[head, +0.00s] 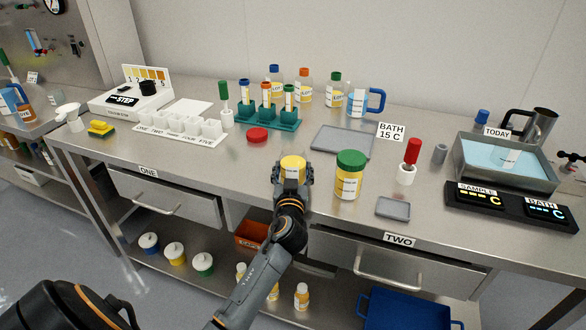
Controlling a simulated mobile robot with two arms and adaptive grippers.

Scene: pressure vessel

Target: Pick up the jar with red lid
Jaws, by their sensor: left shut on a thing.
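My left gripper (292,176) is shut on a small yellow jar (292,163) near the front edge of the steel bench. The jar looks upright; its top is yellow, and I cannot tell whether that is its contents or a cap. Its lower part is hidden by the gripper, so I cannot tell whether it touches the bench. A red lid (257,135) lies apart on the bench, behind and left of the gripper. A larger yellow jar with a green lid (349,175) stands just right of the gripper. My right gripper is not in view.
A grey tray (342,140) lies behind the green-lidded jar. A teal rack (267,118) with tubes stands behind the red lid. A small grey tray (393,208) and a red-topped tool in a white holder (407,175) are to the right. Bare bench lies left of the gripper.

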